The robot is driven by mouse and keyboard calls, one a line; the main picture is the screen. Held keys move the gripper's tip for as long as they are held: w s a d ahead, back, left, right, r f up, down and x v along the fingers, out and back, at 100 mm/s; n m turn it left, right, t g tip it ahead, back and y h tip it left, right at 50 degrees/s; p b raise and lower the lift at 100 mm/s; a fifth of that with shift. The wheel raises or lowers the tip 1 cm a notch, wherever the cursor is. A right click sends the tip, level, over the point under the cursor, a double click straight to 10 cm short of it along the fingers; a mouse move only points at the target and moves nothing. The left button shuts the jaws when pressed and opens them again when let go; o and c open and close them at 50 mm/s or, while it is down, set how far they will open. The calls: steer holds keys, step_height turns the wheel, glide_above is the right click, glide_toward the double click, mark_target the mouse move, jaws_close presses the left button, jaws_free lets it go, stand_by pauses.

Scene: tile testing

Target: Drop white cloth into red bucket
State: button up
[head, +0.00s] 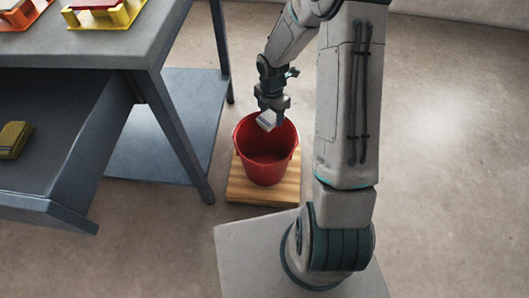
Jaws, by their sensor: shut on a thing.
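The red bucket (266,167) stands upright on a wooden board on the floor, right of the grey table. My gripper (268,112) hangs over the bucket's far rim, pointing down. It is shut on the small folded white cloth (267,122), which shows just below the fingers at about the level of the bucket's mouth. The visible inside of the bucket looks empty. Part of its far inner wall is hidden behind the cloth.
The wooden board (262,194) lies under the bucket. The grey table (130,45) with a lower shelf (165,150) stands at left, its leg near the board. Yellow and orange trays (105,22) sit on top. A sloped bin holds an olive item (13,139). The floor at right is clear.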

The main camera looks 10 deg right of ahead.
steer(key=shift+f+b, duration=2.35)
steer(key=shift+f, duration=0.4)
steer(key=o, duration=1.1)
steer(key=shift+r, duration=0.2)
step_height(320, 180, up, 14)
steer(key=p, duration=0.6)
steer(key=shift+f, duration=0.2)
